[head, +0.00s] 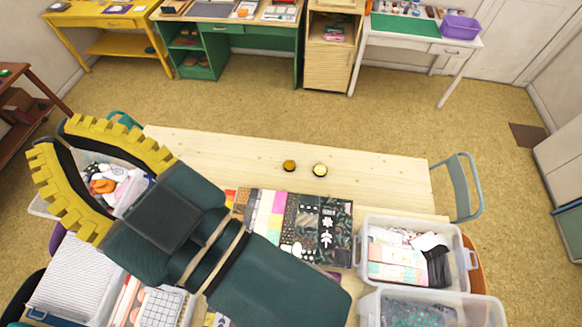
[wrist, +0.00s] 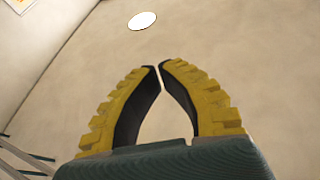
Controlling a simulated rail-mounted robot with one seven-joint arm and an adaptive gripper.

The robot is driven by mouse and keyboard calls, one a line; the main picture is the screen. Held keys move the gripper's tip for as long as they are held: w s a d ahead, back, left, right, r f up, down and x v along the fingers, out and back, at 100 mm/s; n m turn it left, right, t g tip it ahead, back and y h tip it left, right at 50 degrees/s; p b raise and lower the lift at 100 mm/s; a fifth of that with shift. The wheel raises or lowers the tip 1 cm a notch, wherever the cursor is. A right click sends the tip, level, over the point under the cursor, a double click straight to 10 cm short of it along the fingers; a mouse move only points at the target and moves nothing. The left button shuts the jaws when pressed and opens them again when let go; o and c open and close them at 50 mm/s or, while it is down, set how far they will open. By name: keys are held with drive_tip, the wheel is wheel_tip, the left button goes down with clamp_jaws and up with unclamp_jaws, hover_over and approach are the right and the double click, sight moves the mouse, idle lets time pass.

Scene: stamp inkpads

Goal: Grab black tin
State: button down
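Two small round tins stand side by side near the middle of the wooden table (head: 390,178) in the head view. The left tin (head: 289,165) has an orange-brown top and a dark rim. The right tin (head: 320,170) has a pale yellow top with a dark rim. Both look dark around the edge, so I cannot tell which one is meant by the black tin. My gripper (head: 60,135) is raised at the left, well away from both tins. In the wrist view its yellow fingers (wrist: 159,66) bow outward and nearly meet at the tips, with nothing between them.
Patterned papers (head: 322,225) lie in front of the tins. A clear bin (head: 365,240) with papers stands at the right, with another bin (head: 374,305) nearer. The table around the tins is clear.

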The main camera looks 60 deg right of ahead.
idle(0.3)
unclamp_jaws()
idle(0.3)
